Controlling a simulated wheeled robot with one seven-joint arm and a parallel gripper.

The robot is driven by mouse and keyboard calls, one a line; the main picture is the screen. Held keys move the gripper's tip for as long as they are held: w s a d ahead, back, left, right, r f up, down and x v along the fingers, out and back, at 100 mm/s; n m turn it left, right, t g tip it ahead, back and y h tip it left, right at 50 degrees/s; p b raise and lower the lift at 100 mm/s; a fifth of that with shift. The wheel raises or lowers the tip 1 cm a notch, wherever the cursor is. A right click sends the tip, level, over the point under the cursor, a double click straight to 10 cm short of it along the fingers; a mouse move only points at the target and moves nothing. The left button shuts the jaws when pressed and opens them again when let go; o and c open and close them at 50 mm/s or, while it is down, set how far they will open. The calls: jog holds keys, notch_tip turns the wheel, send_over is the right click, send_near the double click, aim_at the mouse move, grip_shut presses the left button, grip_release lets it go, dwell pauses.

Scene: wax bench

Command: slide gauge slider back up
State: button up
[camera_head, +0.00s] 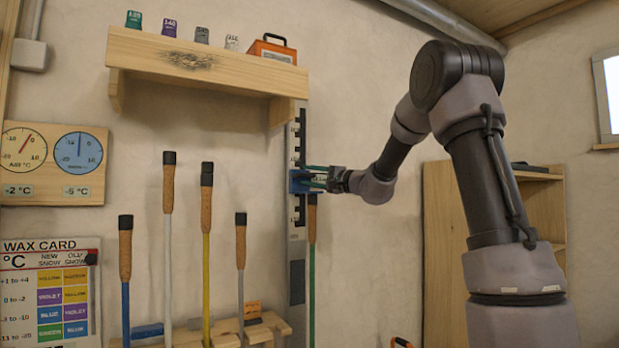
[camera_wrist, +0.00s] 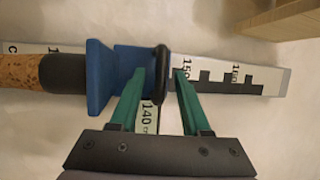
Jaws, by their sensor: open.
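The gauge (camera_head: 298,135) is a tall upright scale on the wall. In the wrist view it lies sideways (camera_wrist: 272,80), its numbers rising to the right. The blue slider (camera_head: 297,181) sits partway up it. In the wrist view the slider (camera_wrist: 98,75) is near the 140 mark, with a black raised part (camera_wrist: 160,75) on its right side. My gripper (camera_head: 310,180) is open at the slider, coming from the right. In the wrist view its green fingers (camera_wrist: 160,82) stand apart on either side of the black part. I cannot tell whether they touch it.
A pole with a cork grip (camera_head: 312,215) stands just below the slider; its dark top (camera_wrist: 65,73) is close to it. More poles (camera_head: 206,200) stand left in a wooden rack. A wooden shelf (camera_head: 200,65) juts out at upper left. A wooden cabinet (camera_head: 440,250) stands right.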

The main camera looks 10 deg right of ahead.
jog(key=shift+a, duration=0.1)
grip_shut()
dwell(1.4)
